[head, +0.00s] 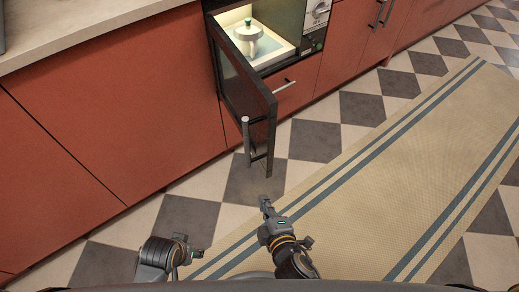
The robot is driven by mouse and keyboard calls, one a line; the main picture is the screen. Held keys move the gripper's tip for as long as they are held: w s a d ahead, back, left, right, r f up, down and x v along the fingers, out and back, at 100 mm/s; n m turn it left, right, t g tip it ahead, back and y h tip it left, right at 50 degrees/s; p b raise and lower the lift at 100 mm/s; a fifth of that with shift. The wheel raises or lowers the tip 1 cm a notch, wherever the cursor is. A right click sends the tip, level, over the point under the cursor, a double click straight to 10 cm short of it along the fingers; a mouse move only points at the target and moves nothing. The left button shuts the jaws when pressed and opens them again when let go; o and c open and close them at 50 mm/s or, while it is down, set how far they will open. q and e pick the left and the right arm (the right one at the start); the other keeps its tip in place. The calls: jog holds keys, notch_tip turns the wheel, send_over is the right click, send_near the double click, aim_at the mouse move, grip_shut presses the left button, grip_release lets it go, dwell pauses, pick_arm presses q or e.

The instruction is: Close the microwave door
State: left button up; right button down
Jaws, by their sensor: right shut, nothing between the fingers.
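The microwave (315,30) is built into the red cabinets at the top middle. Its dark door (238,85) stands wide open, swung out toward me. A grey bar handle (247,142) runs along the door's outer side near its free edge. A pot with a green knob (247,32) sits inside the lit cavity. My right gripper (265,201) is shut and empty, in front of and below the door's free edge, apart from it. My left gripper (196,253) is low at the bottom left, far from the door; its fingers are too unclear to read.
Red cabinet fronts (120,90) and a pale countertop (90,30) line the left. A drawer with a bar handle (284,85) is under the microwave. A beige striped rug (380,170) lies on the checkered floor at right. The floor around the door is clear.

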notch_tip(320, 180, up, 9)
jog(key=w+n+t+b, duration=0.1)
jog(key=n+t+b, duration=0.1)
jog(key=t+b, duration=0.1)
notch_tip(320, 180, up, 8)
jog(key=t, duration=0.2)
send_over(260, 137)
jog(key=a+v, duration=0.1)
jog(key=v, duration=0.3)
pick_arm(q)
jog(key=w+v, duration=0.1)
jog(key=v, duration=0.8)
jog(key=shift+r+t, duration=0.3)
jog(key=shift+t, duration=0.1)
pick_arm(e)
jog(key=shift+s+f, duration=0.15)
jog(key=shift+s, duration=0.1)
pick_arm(q)
jog(key=shift+a, duration=0.1)
pick_arm(e)
jog(key=shift+n, duration=0.3)
